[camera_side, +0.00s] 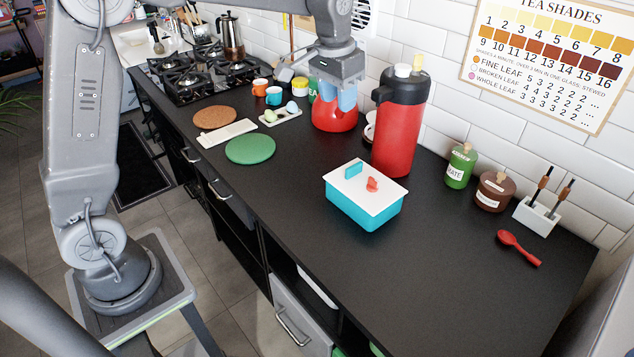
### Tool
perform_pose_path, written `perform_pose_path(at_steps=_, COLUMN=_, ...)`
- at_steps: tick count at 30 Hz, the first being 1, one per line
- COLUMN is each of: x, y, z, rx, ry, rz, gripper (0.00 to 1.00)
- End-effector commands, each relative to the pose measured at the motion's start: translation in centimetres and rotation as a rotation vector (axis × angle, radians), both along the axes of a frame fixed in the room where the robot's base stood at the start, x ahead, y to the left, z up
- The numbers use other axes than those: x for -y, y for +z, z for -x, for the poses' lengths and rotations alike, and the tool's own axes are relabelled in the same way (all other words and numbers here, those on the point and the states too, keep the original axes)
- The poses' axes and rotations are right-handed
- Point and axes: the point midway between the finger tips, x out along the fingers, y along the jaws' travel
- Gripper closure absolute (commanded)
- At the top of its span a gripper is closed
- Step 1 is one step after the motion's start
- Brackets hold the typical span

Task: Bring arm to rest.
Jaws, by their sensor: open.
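My gripper (346,98) hangs at the upper middle of the side view, above the worktop. Its pale blue fingers point down in front of or over a red rounded object (336,120), which they partly hide. The fingers stand apart. I cannot tell whether they touch the red object. My arm reaches across the top of the view from its base at the left.
A tall red flask (401,125) stands just right of my gripper. A teal box with a white lid (364,192) sits in front. Cups, a small tray (280,117), round mats (250,149) and a gas hob (203,75) lie left.

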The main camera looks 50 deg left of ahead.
Motion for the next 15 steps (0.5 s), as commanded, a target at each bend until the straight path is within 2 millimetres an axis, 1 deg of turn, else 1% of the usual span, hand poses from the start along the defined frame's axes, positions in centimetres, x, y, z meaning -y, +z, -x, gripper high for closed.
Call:
perform_pose_path(at_steps=1, x=0.3, y=1.4, z=2.0, rx=0.03, ry=-0.001, rz=-0.001, gripper=0.58)
perform_pose_path(at_steps=3, x=0.6, y=2.7, z=4.5, rx=0.065, ry=-0.001, rz=-0.002, gripper=0.58)
perform_pose_path(at_steps=5, x=0.9, y=3.5, z=6.8, rx=0.094, ry=-0.001, rz=-0.002, gripper=0.58)
perform_pose_path(at_steps=6, x=1.1, y=3.9, z=8.3, rx=0.114, ry=-0.001, rz=-0.002, gripper=0.58)
perform_pose_path(at_steps=11, x=1.7, y=4.6, z=14.5, rx=0.193, ry=-0.002, rz=-0.001, gripper=0.58)
perform_pose_path(at_steps=12, x=1.8, y=4.5, z=16.0, rx=0.212, ry=-0.001, rz=-0.001, gripper=0.58)
perform_pose_path(at_steps=15, x=2.0, y=3.9, z=19.6, rx=0.259, ry=-0.002, rz=0.001, gripper=0.58)
